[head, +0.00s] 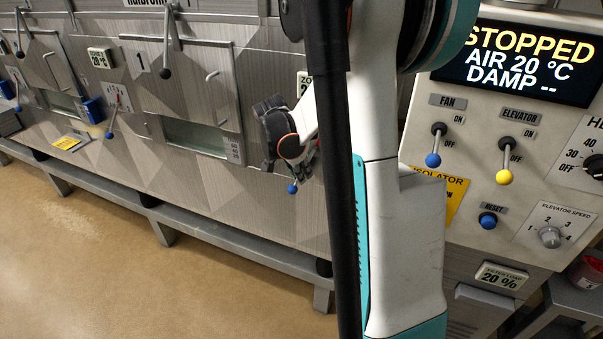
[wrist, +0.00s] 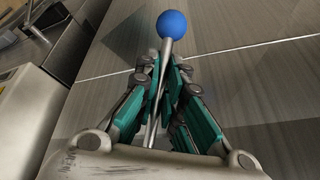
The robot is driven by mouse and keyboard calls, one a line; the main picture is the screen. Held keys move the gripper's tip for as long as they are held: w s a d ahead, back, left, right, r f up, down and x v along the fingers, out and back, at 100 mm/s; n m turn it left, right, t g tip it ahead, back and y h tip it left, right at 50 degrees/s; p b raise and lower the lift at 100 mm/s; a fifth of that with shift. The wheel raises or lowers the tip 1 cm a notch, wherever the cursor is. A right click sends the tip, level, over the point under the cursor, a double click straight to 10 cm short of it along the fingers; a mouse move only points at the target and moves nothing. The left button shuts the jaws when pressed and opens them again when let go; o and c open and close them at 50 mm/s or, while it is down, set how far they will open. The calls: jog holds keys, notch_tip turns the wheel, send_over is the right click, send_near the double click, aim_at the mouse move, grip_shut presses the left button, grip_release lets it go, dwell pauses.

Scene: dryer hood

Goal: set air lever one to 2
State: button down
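A lever with a blue ball knob (head: 292,188) hangs on the hood front just below my gripper (head: 287,140) in the head view. In the wrist view the same blue knob (wrist: 173,24) stands beyond the fingertips of my gripper (wrist: 164,65). Its thin metal rod runs back between the two teal-padded fingers. The fingers are close together around the rod; whether both pads touch it is unclear. The lever's scale and number are hidden. Another blue-knobbed lever (head: 109,135) sits on a scale plate left of the door marked 1.
My arm hides much of the hood's right part. The control panel at right has a fan lever (head: 433,160), an elevator lever (head: 504,177) and a screen (head: 520,62) reading STOPPED, AIR 20 °C. A grey rail (head: 200,229) runs along the hood's foot. Open floor lies in front.

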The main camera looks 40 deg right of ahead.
jog(key=shift+s+d+f+n+g+h+b, duration=0.1)
jog(key=shift+s+d+n+g+h+b, duration=0.25)
jog(key=shift+s+g, duration=0.4)
jog(key=shift+s+d+f+n+g+h+b, duration=0.15)
jog(key=shift+s+g+h+b, duration=0.25)
jog(key=shift+g, duration=0.55)
jog(key=c, duration=2)
grip_release()
jog(key=shift+r, duration=0.1)
jog(key=v, duration=1.2)
jog(key=shift+a, duration=0.1)
